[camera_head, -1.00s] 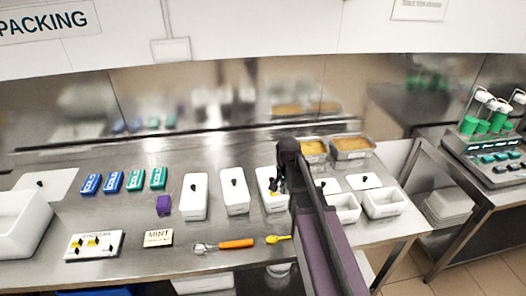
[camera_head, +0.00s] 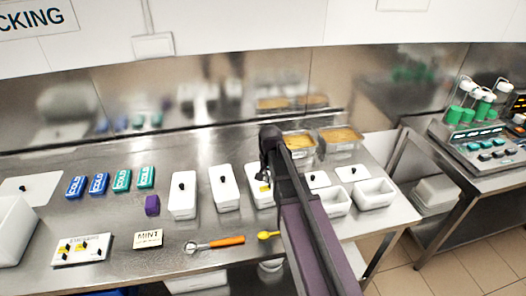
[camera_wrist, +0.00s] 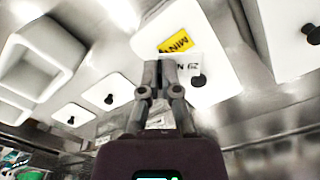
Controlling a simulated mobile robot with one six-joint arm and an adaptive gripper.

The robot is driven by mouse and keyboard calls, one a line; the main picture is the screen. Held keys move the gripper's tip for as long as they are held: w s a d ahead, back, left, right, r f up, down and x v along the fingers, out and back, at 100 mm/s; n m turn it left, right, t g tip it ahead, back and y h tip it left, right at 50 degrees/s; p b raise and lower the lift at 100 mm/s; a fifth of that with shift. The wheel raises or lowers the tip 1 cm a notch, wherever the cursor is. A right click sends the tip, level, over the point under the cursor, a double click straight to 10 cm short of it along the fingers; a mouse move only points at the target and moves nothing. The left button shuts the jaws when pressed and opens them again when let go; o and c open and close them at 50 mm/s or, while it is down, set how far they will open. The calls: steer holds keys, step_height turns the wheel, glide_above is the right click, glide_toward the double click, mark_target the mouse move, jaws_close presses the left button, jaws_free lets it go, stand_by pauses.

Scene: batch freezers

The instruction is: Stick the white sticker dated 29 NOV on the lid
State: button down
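The white sticker (camera_wrist: 181,66) reads "29 N" upside down in the wrist view; the rest of its print is hidden. It is at my fingertips, over a white lid (camera_wrist: 212,28) with a black knob. A yellow sticker reading MIN (camera_wrist: 176,40) lies on that lid, right beside the white one. My gripper (camera_wrist: 161,66) looks shut on the white sticker's edge. I cannot tell whether the sticker touches the lid. In the head view my gripper (camera_head: 266,179) is over the third lidded white tub (camera_head: 254,194), partly hiding it.
Two more lidded tubs (camera_head: 182,205) stand to the left. A sticker board (camera_head: 65,258), a MINT card (camera_head: 148,238), an orange-handled scoop (camera_head: 226,241) and a yellow spoon (camera_head: 266,235) lie in front. Open white tubs (camera_head: 374,195) and filled pans (camera_head: 341,143) are at right.

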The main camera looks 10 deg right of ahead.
steer(key=w+n, duration=0.2)
steer(key=w, duration=0.2)
steer(key=w+r+n+p, duration=0.1)
steer(key=w+n, duration=0.1)
steer(key=w, duration=0.3)
steer(key=w+n, duration=0.3)
steer(key=w, duration=0.1)
steer(key=shift+w+d+r+p, duration=0.1)
steer(key=shift+w+r+p, duration=0.15)
steer(key=shift+r+p, duration=0.1)
steer(key=shift+f, duration=0.2)
steer(key=shift+f+b, duration=2.95)
steer(key=shift+b, duration=0.25)
steer(key=shift+f+b, duration=0.35)
steer(key=shift+c, duration=0.8)
jaws_free()
steer(key=shift+r, duration=0.2)
